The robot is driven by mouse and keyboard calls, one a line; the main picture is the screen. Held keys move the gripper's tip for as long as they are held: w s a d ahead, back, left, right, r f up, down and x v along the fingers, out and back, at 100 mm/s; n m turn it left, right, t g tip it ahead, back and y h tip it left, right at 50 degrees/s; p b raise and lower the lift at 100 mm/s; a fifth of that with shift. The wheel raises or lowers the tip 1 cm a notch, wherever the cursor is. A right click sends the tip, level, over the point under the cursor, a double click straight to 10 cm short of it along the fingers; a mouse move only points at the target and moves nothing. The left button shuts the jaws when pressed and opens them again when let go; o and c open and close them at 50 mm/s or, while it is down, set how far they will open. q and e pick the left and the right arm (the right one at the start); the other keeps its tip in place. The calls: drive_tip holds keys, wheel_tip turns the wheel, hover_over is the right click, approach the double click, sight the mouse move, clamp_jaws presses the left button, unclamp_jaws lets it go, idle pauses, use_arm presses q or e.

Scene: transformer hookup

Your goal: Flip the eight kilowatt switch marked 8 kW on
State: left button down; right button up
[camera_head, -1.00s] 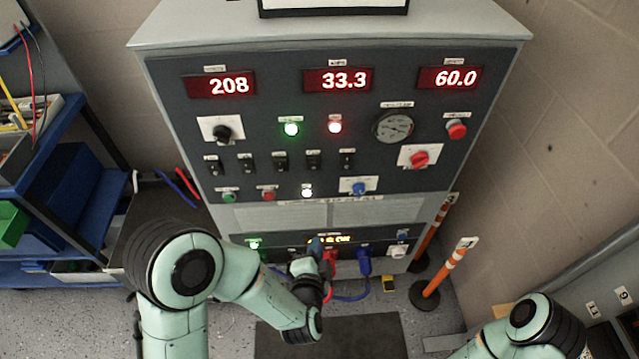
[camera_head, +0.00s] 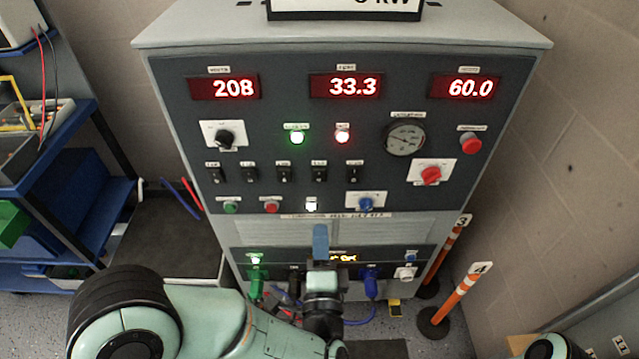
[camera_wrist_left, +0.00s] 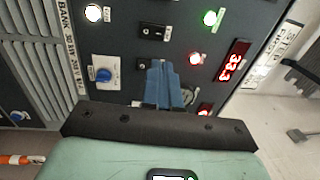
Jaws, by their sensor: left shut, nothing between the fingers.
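A row of several small black switches (camera_head: 284,174) runs across the middle of the grey panel (camera_head: 265,75). Their labels are too small to read, so I cannot tell which one is marked 8 kW. My left gripper (camera_head: 320,238) is in front of the lower panel, below the switch row, with blue fingers pointing up. It is shut and empty. In the left wrist view its blue fingers (camera_wrist_left: 163,78) overlap part of one black switch, and another black switch (camera_wrist_left: 155,32) shows clear beyond. I cannot tell whether they touch. My right gripper is out of view.
A red knob (camera_head: 431,174), a blue knob (camera_head: 365,203) and a red button (camera_head: 469,143) are on the panel's right half. Blue plug (camera_head: 371,283) and green plug (camera_head: 256,286) sit low. Orange posts (camera_head: 461,288) stand at right, a blue cart (camera_head: 75,170) at left.

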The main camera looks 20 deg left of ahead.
sight(319, 173)
use_arm(q)
drive_tip(key=b+x, duration=0.1)
drive_tip(key=x, duration=1.2)
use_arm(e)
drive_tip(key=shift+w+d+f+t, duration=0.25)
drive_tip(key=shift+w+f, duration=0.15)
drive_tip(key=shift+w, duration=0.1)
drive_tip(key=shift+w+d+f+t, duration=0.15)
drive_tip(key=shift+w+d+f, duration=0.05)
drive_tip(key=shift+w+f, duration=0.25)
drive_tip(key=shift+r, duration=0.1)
